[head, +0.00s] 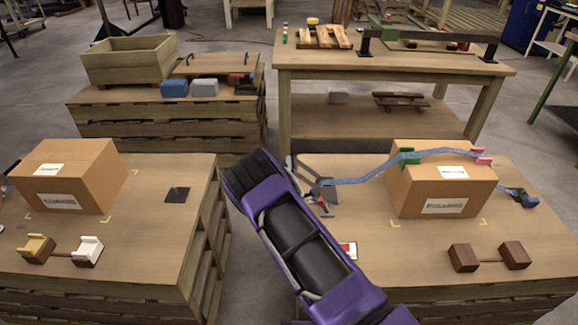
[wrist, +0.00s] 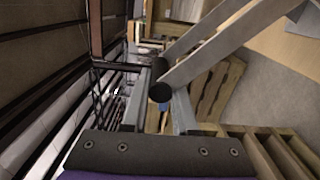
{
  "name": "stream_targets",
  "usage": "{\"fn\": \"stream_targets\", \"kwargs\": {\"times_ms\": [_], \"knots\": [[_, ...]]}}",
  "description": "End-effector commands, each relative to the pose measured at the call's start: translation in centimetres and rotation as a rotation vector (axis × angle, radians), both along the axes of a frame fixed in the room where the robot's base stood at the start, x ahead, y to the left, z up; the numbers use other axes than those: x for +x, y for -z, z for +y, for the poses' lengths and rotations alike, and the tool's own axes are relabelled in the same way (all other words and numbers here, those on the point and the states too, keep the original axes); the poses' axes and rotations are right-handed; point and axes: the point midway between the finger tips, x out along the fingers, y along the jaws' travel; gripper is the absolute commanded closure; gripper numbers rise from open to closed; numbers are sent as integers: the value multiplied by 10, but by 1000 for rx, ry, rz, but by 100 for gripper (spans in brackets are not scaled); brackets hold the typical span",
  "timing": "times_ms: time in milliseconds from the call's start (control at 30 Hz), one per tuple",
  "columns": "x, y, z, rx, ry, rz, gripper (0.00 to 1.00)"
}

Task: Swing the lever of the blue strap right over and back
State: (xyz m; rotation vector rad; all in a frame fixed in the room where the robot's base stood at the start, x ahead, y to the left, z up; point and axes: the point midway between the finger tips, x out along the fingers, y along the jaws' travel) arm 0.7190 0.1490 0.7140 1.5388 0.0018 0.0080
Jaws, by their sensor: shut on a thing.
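The blue strap (head: 365,173) runs across the top of a cardboard box (head: 408,190) on the right-hand pallet table. Its grey ratchet (head: 320,193) lies on the table left of the box, partly behind my purple arm. In the wrist view, the lever (wrist: 222,42) shows as two grey side bars joined by a black round crossbar. My gripper (wrist: 160,98) is shut on that crossbar, with a finger on each side. How far the lever is swung is hard to tell.
Green and pink corner pieces sit under the strap on the box. A brown block pair (head: 488,256) stands at the table's front. A gap separates this table from the left pallet (head: 190,262).

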Motion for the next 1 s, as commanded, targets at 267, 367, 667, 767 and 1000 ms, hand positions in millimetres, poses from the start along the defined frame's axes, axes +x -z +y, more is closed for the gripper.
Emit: {"fn": "stream_targets", "kwargs": {"times_ms": [267,367,667,767,1000], "knots": [[-1,6,-9,-3,15,11,43],[-1,4,-7,-2,11,9,43],[-10,2,-4,-2,7,6,43],[-25,1,-4,-3,7,7,43],[-83,1,-4,-3,7,9,43]]}}
